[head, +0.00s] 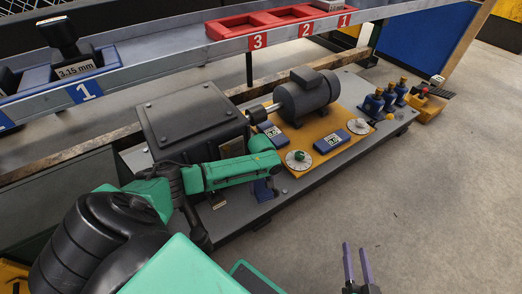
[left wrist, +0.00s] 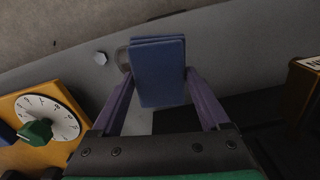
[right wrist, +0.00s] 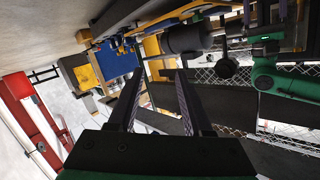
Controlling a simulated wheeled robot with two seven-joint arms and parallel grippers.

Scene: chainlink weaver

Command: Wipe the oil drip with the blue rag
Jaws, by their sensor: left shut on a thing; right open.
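The blue rag (left wrist: 158,75) is a folded dark-blue pad between the fingers of my left gripper (left wrist: 160,88) in the left wrist view. In the head view the rag (head: 263,190) shows below the green left wrist, just over the grey base plate (head: 236,224), beside the black gearbox. I cannot tell whether it touches the plate. A grey rounded outline (left wrist: 122,58) shows partly behind the rag; I cannot tell what it is. I cannot make out the oil drip clearly. My right gripper (head: 355,254) is open and empty over the floor, and its fingers (right wrist: 158,75) stand apart in the right wrist view.
The black gearbox (head: 190,115) stands behind my left arm. A grey motor (head: 308,98) and a white dial (head: 298,160) sit on a yellow plate to the right. Blue valves (head: 373,105) stand at the far end. A rail with red bins (head: 275,20) runs behind. The floor at right is clear.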

